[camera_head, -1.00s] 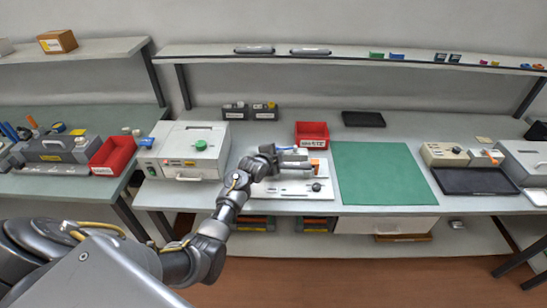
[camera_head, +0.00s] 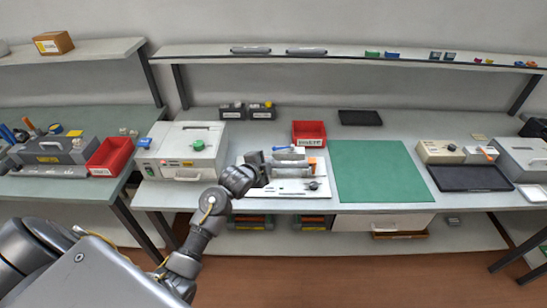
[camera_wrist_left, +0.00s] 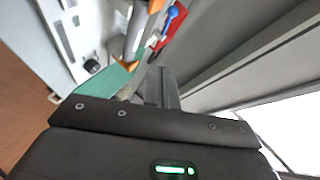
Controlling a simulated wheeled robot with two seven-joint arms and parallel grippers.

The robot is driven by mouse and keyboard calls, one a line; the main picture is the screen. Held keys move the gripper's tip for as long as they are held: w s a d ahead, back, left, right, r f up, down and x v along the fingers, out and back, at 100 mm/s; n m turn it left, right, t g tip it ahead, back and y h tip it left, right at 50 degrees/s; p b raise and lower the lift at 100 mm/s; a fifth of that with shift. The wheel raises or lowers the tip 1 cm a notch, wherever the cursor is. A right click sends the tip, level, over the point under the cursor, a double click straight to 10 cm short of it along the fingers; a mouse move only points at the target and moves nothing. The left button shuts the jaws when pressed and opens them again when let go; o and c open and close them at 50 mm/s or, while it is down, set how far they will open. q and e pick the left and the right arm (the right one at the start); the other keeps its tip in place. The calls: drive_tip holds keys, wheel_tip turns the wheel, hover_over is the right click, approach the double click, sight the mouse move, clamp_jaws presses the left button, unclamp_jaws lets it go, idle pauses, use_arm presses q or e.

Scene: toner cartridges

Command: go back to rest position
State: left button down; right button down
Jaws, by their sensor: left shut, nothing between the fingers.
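My left gripper (camera_head: 256,160) is shut and empty, at the left edge of a white fixture plate (camera_head: 285,191) on the bench. Its closed fingers (camera_wrist_left: 157,85) show in the left wrist view. The plate carries a grey cartridge-like cylinder (camera_head: 290,158), grey blocks and a black knob (camera_head: 313,185). The gripper's tip partly overlaps the plate's left side in the head view, and I cannot tell the gap between them. My left arm comes in from the lower left. My right gripper is not in view.
A white machine with a green knob (camera_head: 198,145) stands left of the gripper. A red bin (camera_head: 309,133) stands behind the fixture, and a green mat (camera_head: 380,170) lies bare to its right. The bench's front edge is below my wrist. A shelf (camera_head: 350,55) runs above.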

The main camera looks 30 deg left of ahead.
use_arm(q)
drive_tip(key=s+d+f+n+g, duration=0.3)
drive_tip(key=s+n, duration=0.1)
drive_tip(key=s, duration=0.9)
drive_tip(key=s+d+f+n+g, duration=0.2)
drive_tip(key=s+f+n+g, duration=0.15)
drive_tip(key=s, duration=0.95)
drive_tip(key=s+d+f+n+g, duration=0.3)
drive_tip(key=s+n+g, duration=0.1)
drive_tip(key=s, duration=0.8)
wheel_tip(320, 180, down, 31)
drive_tip(key=s+b, duration=0.3)
drive_tip(key=b, duration=0.1)
drive_tip(key=s+a+f+g+b, duration=0.2)
drive_tip(key=s+f, duration=1.3)
drive_tip(key=f, duration=0.1)
drive_tip(key=shift+a, duration=0.35)
drive_tip(key=shift+m, duration=0.25)
